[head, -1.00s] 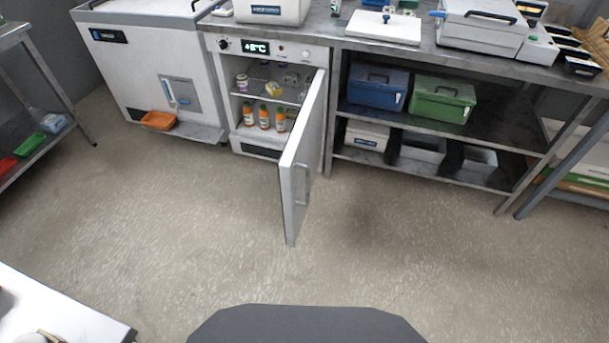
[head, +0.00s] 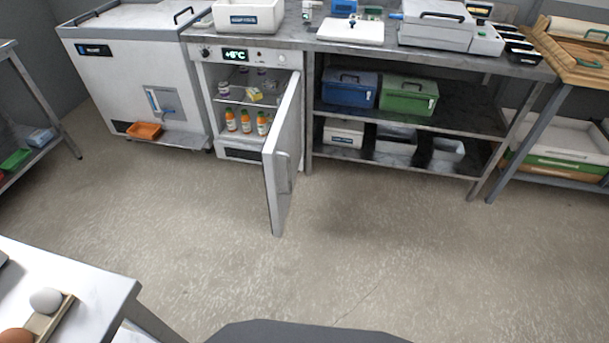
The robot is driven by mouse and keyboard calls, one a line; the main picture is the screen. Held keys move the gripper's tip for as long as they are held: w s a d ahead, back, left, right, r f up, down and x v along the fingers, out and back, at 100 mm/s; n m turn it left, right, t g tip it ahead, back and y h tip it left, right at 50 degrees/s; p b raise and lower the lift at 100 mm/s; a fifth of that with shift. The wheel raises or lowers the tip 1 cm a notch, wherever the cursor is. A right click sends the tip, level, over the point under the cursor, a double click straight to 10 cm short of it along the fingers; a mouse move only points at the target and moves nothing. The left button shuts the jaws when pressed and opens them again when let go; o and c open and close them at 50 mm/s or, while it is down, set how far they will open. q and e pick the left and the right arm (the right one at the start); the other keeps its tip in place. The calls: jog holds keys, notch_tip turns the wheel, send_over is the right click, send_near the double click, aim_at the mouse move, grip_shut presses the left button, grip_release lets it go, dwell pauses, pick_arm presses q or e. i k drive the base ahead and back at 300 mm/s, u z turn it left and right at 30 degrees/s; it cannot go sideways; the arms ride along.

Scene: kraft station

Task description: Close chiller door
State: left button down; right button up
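The chiller (head: 198,75) is a white cabinet under the steel worktop, with a lit display reading about +6°C. Its white door (head: 282,155) stands wide open, hinged on the right and swung out toward me. A vertical handle (head: 284,173) shows on the door's right-hand face. Inside, orange-labelled bottles (head: 246,122) stand on the lower level, and jars and a yellow item (head: 254,95) sit on the wire shelf. Neither of my grippers is in view.
A white chest unit (head: 115,85) with an orange tray (head: 144,130) stands left of the chiller. Right of it, an open shelf holds a blue box (head: 349,89) and a green box (head: 408,96). A white table (head: 85,285) with an egg is at lower left. The floor (head: 390,230) ahead is clear.

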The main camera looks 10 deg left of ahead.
aim_at(280, 154)
jog(key=z, duration=0.3)
jog(key=i, duration=1.6)
jog(key=u, duration=0.8)
